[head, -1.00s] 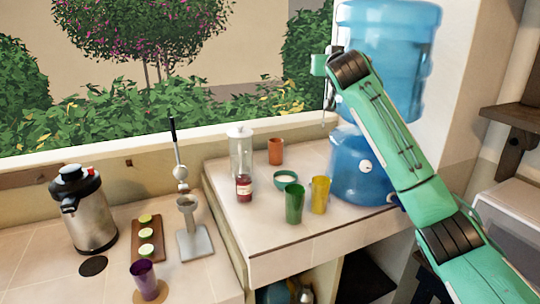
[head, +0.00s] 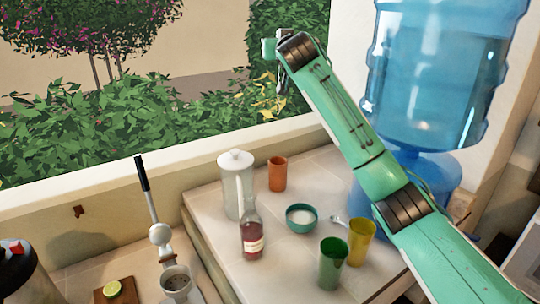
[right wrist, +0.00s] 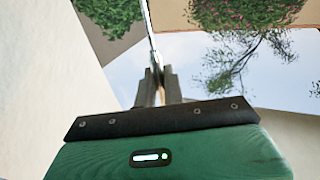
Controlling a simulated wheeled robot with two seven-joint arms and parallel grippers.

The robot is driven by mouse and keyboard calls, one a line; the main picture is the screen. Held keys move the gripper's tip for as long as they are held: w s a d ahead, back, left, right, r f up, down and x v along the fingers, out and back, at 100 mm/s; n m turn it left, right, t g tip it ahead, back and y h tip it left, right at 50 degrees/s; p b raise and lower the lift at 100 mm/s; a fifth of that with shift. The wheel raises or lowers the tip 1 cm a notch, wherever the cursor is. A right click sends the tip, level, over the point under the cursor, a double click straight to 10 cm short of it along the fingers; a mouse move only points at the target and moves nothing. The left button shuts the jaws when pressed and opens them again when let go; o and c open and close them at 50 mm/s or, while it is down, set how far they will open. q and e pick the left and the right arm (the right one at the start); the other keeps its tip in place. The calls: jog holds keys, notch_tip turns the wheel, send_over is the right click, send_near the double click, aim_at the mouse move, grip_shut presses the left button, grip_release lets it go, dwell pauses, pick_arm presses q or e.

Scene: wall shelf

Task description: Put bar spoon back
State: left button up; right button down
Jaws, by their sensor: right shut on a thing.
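My right gripper (right wrist: 158,88) is shut on a thin metal shaft, the bar spoon (right wrist: 151,36), which runs up and away from the fingertips in the right wrist view. In the head view the right gripper (head: 282,82) is raised in front of the bushes, above the window ledge, mostly hidden behind my wrist. The spoon is hard to make out there, and its far end is not clear in either view. My left gripper is not in view.
A white-lidded jug (head: 236,180), a red bottle (head: 251,236), an orange cup (head: 278,174), a teal bowl (head: 301,220), a green cup (head: 332,264) and a yellow cup (head: 361,243) stand on the raised counter. A large water bottle (head: 435,75) stands at right. A lever press (head: 161,235) is left.

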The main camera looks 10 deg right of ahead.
jog(key=p, duration=0.2)
send_over(279, 111)
notch_tip(279, 111, down, 6)
jog(key=f, duration=0.2)
jog(key=f+p, duration=0.1)
jog(key=f, duration=0.4)
jog(key=shift+w+d+f+p, duration=0.1)
jog(key=shift+w+f+p, duration=0.15)
jog(key=shift+f+p, duration=0.1)
jog(key=shift+f, duration=0.65)
notch_tip(279, 111, down, 4)
jog(key=shift+r+p, duration=0.25)
jog(key=shift+p, duration=0.3)
jog(key=shift+f, duration=0.4)
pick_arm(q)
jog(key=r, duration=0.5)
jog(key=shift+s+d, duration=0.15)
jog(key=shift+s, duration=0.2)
